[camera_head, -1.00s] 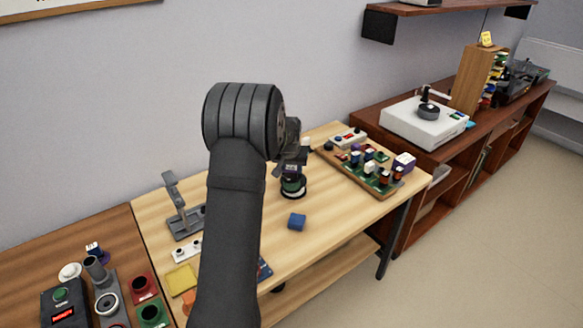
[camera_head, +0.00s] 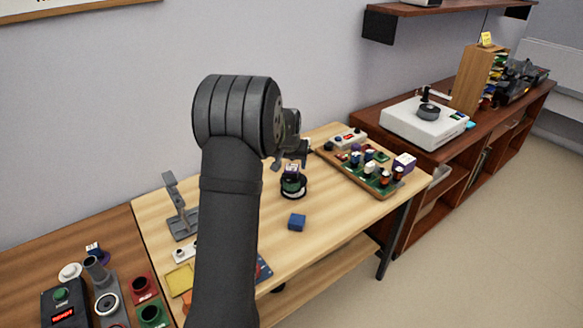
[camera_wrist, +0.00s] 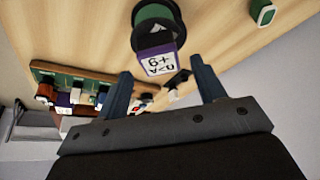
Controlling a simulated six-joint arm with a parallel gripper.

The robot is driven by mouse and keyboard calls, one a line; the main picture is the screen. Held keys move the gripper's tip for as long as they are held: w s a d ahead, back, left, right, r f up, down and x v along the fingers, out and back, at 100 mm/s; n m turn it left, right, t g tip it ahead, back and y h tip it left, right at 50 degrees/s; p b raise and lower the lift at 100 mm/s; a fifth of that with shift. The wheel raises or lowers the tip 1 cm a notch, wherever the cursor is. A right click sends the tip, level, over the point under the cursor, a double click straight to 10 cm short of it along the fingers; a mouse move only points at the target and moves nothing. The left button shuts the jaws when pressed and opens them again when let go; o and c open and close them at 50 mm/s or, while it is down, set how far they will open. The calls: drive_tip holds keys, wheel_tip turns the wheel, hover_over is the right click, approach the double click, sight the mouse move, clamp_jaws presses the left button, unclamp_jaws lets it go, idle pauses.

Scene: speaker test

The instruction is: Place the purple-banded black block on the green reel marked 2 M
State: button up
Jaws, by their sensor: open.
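The green reel (camera_head: 293,190) with black flanges stands on the light wooden table; it also shows at the top of the wrist view (camera_wrist: 153,14). Its marking cannot be read. The block (camera_head: 291,171), with a white lettered label and a purple band, sits on top of the reel. In the wrist view the block (camera_wrist: 158,64) shows its label and purple edge, against the reel's black flange. My gripper (camera_head: 290,159) is just above the block, apart from it. In the wrist view its two fingers (camera_wrist: 161,72) are spread wide with nothing between them.
A blue block (camera_head: 297,222) lies in front of the reel. A wooden rack (camera_head: 349,177) of several small parts is to the right, with a purple box (camera_head: 404,162) beside it. A grey stand (camera_head: 182,222) is at left. My arm hides part of the table.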

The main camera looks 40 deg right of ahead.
sight(292, 168)
drive_tip(key=v, duration=0.8)
drive_tip(key=shift+r, duration=0.25)
drive_tip(key=x, duration=1.2)
drive_tip(key=shift+s+a, duration=0.1)
drive_tip(key=shift+s, duration=0.05)
wheel_tip(292, 168, up, 2)
drive_tip(key=shift+r, duration=0.9)
